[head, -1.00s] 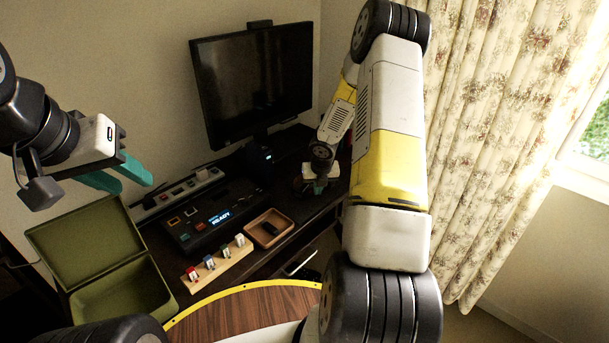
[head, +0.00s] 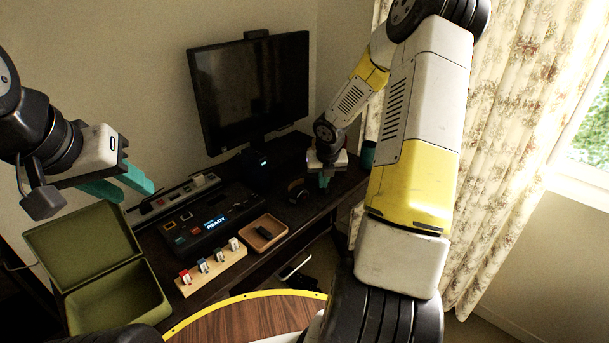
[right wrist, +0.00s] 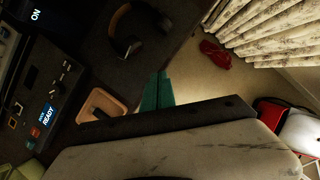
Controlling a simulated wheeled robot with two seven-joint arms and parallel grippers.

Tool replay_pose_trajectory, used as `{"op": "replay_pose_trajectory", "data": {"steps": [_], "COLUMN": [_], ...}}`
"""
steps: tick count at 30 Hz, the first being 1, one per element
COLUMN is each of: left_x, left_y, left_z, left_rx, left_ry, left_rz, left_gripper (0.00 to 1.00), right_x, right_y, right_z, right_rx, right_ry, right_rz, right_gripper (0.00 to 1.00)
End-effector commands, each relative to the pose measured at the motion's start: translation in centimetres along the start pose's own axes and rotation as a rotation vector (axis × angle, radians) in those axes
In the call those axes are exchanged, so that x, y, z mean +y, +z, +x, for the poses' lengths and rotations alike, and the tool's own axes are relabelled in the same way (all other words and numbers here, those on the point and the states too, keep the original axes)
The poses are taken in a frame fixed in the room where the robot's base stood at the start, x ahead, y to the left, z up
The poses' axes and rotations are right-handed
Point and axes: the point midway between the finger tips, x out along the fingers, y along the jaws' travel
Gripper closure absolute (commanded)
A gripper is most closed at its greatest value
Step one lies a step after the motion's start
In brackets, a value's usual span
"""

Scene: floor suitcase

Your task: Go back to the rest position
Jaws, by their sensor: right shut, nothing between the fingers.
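My right gripper (head: 324,181) is above the right part of the dark desk (head: 345,185) in the head view, just right of the black headphones (head: 297,190). Its teal fingers (right wrist: 158,92) are together and empty in the right wrist view, apart from the headphones (right wrist: 135,30). My left gripper (head: 137,187) hangs at the left, above the open olive-green case (head: 110,290). Its two teal fingers stand apart with nothing seen between them. The large right forearm hides part of the desk's right end and the curtain.
A monitor (head: 250,95) stands at the back of the desk. A black device reading READY (head: 210,228), a wooden tray (head: 262,245) with a dark item and a wooden strip with coloured pieces (head: 190,288) lie in front.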

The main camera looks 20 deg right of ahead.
Motion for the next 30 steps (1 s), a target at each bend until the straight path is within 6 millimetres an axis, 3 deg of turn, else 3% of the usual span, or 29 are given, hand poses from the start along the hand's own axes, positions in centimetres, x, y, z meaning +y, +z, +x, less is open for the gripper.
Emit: {"op": "replay_pose_trajectory", "data": {"steps": [5, 8, 13, 21, 24, 30], "left_x": [0.0, 0.0, 0.0, 0.0, 0.0, 0.0], "left_y": [0.0, 0.0, 0.0, 0.0, 0.0, 0.0], "left_z": [0.0, 0.0, 0.0, 0.0, 0.0, 0.0], "left_rx": [0.0, 0.0, 0.0, 0.0, 0.0, 0.0], "left_ry": [0.0, 0.0, 0.0, 0.0, 0.0, 0.0], "left_rz": [0.0, 0.0, 0.0, 0.0, 0.0, 0.0], "left_gripper": [0.64, 0.64, 0.64, 0.64, 0.64, 0.64], "right_x": [0.1, 0.3, 1.4, 4.0, 5.3, 7.6], "right_y": [0.2, 0.1, -1.5, -7.6, -10.6, -15.8], "right_z": [-2.9, -6.7, -15.1, -26.3, -29.5, -33.6], "right_rx": [-0.012, -0.036, -0.099, -0.107, -0.036, 0.211], "right_ry": [-0.022, -0.052, -0.065, 0.072, 0.151, 0.256], "right_rz": [0.115, 0.334, 0.884, 1.811, 2.147, 2.672], "right_gripper": [1.0, 1.0, 1.0, 1.0, 1.0, 1.0]}}
